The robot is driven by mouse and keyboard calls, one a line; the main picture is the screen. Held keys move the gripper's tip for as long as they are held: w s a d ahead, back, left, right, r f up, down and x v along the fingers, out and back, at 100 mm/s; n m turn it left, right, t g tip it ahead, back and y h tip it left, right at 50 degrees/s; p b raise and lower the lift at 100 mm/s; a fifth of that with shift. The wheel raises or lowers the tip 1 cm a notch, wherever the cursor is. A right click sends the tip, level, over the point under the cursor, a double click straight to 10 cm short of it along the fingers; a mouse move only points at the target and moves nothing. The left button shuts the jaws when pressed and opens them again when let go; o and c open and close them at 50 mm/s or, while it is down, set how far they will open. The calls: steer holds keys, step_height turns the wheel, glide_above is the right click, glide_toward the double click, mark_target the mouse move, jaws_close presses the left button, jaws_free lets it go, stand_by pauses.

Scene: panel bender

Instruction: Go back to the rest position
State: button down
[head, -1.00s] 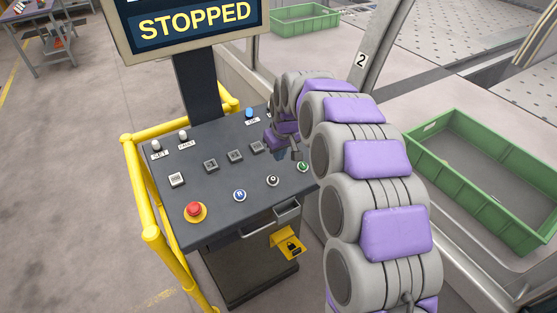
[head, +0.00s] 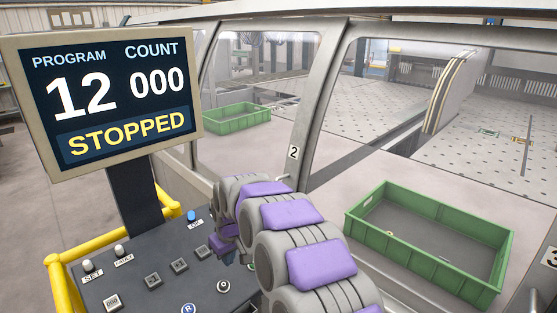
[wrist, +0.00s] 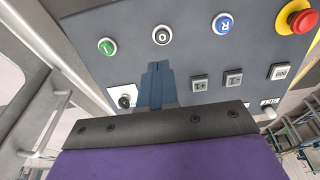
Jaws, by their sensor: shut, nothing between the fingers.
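My gripper (wrist: 155,85) is in the wrist view, its fingers together and empty, above the dark control panel (wrist: 180,50). It points toward the button marked O (wrist: 162,35); I cannot tell whether it touches the panel. The green I button (wrist: 106,46) is to its left, and the blue R button (wrist: 222,24) and red emergency stop (wrist: 302,20) are to its right.
The screen (head: 112,100) reads program 12, count 000, STOPPED. A yellow rail (head: 85,243) borders the panel. Behind the machine's windowed frame, a green crate (head: 365,213) stands at right and another (head: 221,120) farther back. Open floor (head: 40,205) lies at left.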

steer(key=s+d+r+m+g+h+b, duration=0.1)
steer(key=s+d+m+b, duration=0.1)
steer(key=s+d, duration=0.75)
steer(key=s+d+r+m+g+b, duration=0.1)
steer(key=s+d+r+m+b, duration=0.15)
steer(key=s+d, duration=0.7)
steer(key=s+d+f+m+b, duration=0.2)
steer(key=s+d+f, duration=0.1)
steer(key=s+d, duration=0.4)
steer(key=s+d+f+m+g+h+b, duration=0.1)
steer(key=s+d, duration=0.6)
steer(key=s, duration=0.7)
step_height(320, 180, down, 3)
steer(key=shift+f+m+g+b, duration=0.15)
steer(key=shift+m+g+b, duration=0.25)
steer(key=shift+m, duration=0.75)
steer(key=c, duration=1.8)
jaws_free()
